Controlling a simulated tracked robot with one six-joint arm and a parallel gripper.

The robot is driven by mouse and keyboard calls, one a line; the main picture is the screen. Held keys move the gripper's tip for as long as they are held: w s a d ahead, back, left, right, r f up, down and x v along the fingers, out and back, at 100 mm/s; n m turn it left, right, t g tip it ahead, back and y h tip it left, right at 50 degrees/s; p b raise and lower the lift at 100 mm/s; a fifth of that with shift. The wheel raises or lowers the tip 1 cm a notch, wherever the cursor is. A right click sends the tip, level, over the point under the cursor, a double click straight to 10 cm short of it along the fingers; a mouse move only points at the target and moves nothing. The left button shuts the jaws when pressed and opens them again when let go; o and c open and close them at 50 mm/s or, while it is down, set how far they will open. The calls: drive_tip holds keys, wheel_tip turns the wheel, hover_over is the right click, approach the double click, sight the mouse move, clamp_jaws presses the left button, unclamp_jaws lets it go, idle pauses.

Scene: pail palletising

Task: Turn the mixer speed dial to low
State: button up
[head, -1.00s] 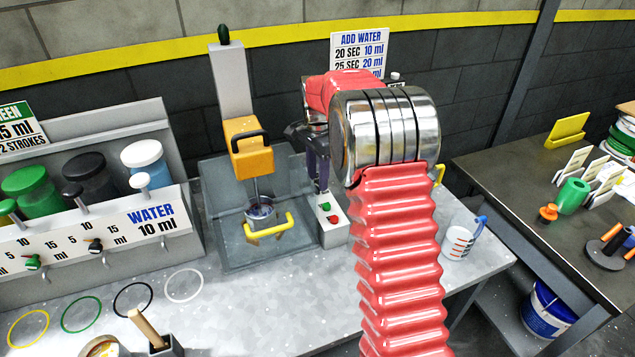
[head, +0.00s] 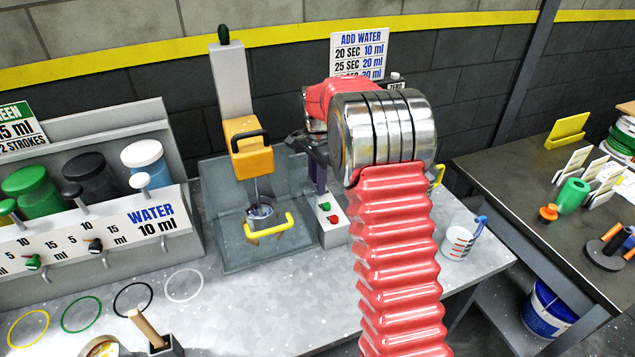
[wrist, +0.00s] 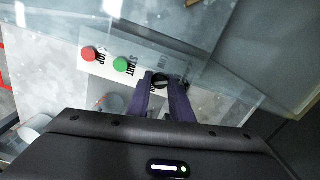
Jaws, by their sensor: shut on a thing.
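The mixer (head: 247,150) is an orange head on a grey column, with its shaft down in a small metal pot (head: 261,214). Its control box (head: 332,228) stands to the right, with a green START button (wrist: 121,64) and a red STOP button (wrist: 89,54). The speed dial (wrist: 162,81) is a small black knob on the same panel, right of START in the wrist view. My gripper (wrist: 167,84) has its purple fingers shut on the dial. In the head view the gripper (head: 320,186) is partly hidden by my arm, and the dial's pointer and labels cannot be read.
A clear guard (head: 226,225) surrounds the mixer, close to my gripper's left. A measuring jug (head: 460,240) stands to the right on the bench. Jars and pumps on the dispenser rack (head: 95,238) are at the left.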

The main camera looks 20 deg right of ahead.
clamp_jaws()
drive_tip(key=shift+n, duration=0.4)
drive_tip(key=shift+w+n, duration=0.1)
drive_tip(key=shift+n, duration=2.9)
drive_tip(key=o, duration=0.8)
unclamp_jaws()
